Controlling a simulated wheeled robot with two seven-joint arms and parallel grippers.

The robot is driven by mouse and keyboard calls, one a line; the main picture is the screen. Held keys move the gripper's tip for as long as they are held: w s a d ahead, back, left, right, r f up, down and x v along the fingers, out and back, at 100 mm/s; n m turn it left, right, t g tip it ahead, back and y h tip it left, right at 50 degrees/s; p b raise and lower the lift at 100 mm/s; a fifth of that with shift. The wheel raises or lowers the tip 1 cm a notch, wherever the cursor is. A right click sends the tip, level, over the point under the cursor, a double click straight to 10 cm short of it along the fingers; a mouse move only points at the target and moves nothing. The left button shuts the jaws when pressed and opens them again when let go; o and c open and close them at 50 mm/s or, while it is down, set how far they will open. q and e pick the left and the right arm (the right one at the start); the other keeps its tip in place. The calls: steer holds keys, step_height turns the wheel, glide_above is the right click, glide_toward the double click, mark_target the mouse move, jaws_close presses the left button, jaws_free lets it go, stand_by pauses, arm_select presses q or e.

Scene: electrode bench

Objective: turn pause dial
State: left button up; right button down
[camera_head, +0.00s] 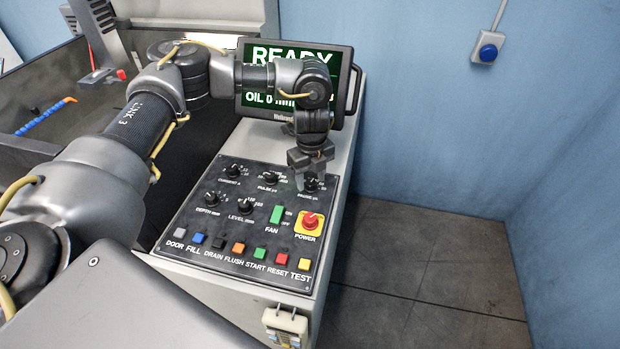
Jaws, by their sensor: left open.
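The pause dial (312,185) is a small black knob at the top right of the black control panel, with a white label under it. My left gripper (310,184) points down right over this dial, with its fingertips at the knob's level. Its jaws are open and partly cover the dial. I cannot tell whether the fingers touch the knob. My right gripper is not in view.
The panel (190,262) also bears other dials, a green fan switch (277,214), a red power button (310,220) and a row of coloured buttons. A screen (262,52) reading READY stands behind my arm. Floor at right is clear.

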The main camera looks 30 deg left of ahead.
mark_target(310, 182)
arm_select(q)
step_height(310, 182, up, 10)
steer(key=b, duration=0.1)
stand_by(0.6)
